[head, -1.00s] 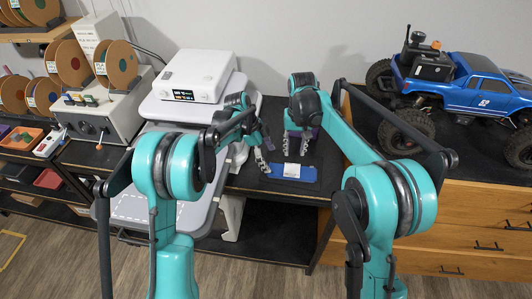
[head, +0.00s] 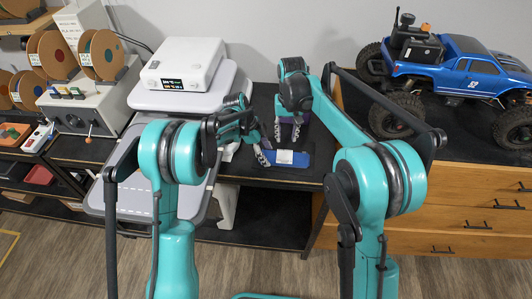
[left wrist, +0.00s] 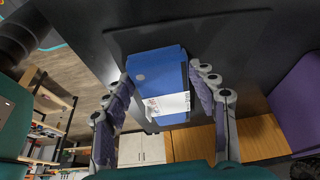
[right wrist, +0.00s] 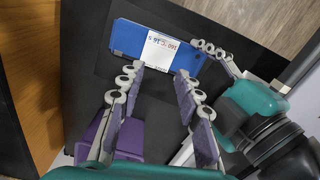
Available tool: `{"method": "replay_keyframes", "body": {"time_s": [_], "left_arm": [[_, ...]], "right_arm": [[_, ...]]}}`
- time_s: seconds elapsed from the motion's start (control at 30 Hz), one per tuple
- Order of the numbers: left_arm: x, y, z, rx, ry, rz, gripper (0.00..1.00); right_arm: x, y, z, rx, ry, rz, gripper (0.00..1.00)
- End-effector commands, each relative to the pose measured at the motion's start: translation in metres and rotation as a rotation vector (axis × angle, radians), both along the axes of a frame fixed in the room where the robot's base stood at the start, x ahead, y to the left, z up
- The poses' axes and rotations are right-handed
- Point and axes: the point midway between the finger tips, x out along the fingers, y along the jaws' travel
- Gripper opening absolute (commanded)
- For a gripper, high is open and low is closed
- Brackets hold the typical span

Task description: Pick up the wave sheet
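A flat blue piece with a white printed label lies on the dark bench top (head: 240,176); it is probably the wave sheet (head: 292,163). Its label (right wrist: 160,50) shows in the right wrist view. My left gripper (head: 262,151) is open at the sheet's left end. In the left wrist view the blue sheet (left wrist: 158,68) appears between its spread fingers; I cannot tell whether they touch it. My right gripper (head: 287,132) is open and empty, just behind the sheet. In the right wrist view its fingers (right wrist: 160,70) point toward the sheet's edge.
A purple block (right wrist: 127,137) stands by my right gripper. A white device (head: 184,64) on grey plates stands left of the grippers. A blue RC truck (head: 460,62) stands on the wooden drawer cabinet (head: 460,205) at right. Spools and a control box (head: 88,100) are at left.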

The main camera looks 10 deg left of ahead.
Motion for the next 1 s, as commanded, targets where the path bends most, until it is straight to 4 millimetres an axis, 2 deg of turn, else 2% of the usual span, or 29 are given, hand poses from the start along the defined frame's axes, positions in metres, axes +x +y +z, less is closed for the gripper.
{"method": "replay_keyframes", "body": {"time_s": [0.17,0.27,0.8,1.0], "left_arm": [[0.000,0.000,0.000,0.001,0.000,0.000,0.29],[0.000,0.000,0.000,0.001,0.000,0.000,0.29],[0.000,0.000,0.000,0.001,0.000,0.000,0.29],[0.000,0.000,0.000,0.001,0.000,0.000,0.29]], "right_arm": [[-0.001,0.000,0.001,0.000,0.000,-0.047,0.27],[-0.002,0.001,0.003,0.000,0.000,-0.165,0.27],[-0.018,0.005,0.020,0.000,0.000,-1.375,0.27],[-0.022,0.005,0.024,0.000,0.000,-1.638,0.27]]}}
